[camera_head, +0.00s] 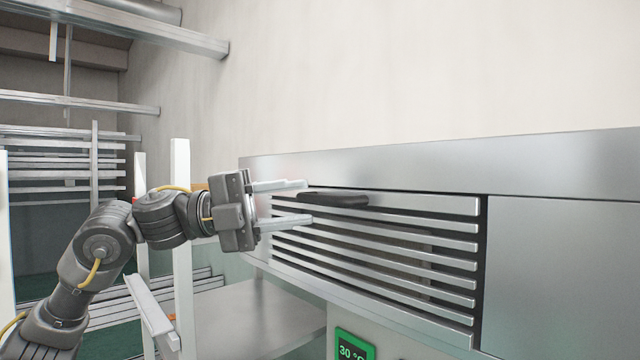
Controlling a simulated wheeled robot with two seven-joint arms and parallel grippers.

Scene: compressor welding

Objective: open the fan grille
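The fan grille (400,252) is a panel of several horizontal metal slats set in the front of a metal cabinet, and it looks closed. A dark handle (338,199) sits at its top edge, left of the middle. My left gripper (306,202) comes in from the left, with its two pale fingers apart, one above the other. Whether the upper finger touches the handle or cabinet, I cannot tell. My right gripper is not in view.
A plain metal panel (563,275) continues the cabinet to the right of the grille. A green display (354,346) reading 30 °C is below. White posts (181,250) and metal racks stand at the left, close to my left arm. The wall above is bare.

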